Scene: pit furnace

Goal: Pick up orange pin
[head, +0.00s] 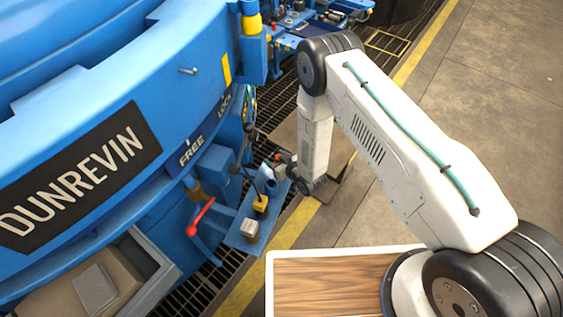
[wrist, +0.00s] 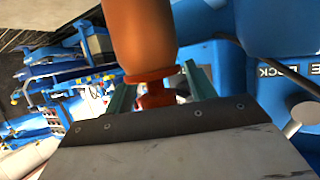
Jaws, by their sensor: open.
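The orange pin (wrist: 140,38) fills the upper middle of the wrist view, close to the camera. It has a wide rounded body, a flared collar and a narrower neck below. My gripper (wrist: 160,84) is open, with one teal finger on each side of the neck. I cannot tell whether either finger touches it. In the head view my gripper (head: 283,164) is small and partly hidden at the end of my arm, by the blue shelf. The pin is not clear in that view.
The blue shelf (head: 240,244) holds a grey block (head: 249,228) and a yellow-based piece (head: 261,204). A red-knobbed lever (head: 200,216) stands left of it. The blue furnace wall (head: 185,105) curves along the left. Open floor (head: 500,100) lies at right.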

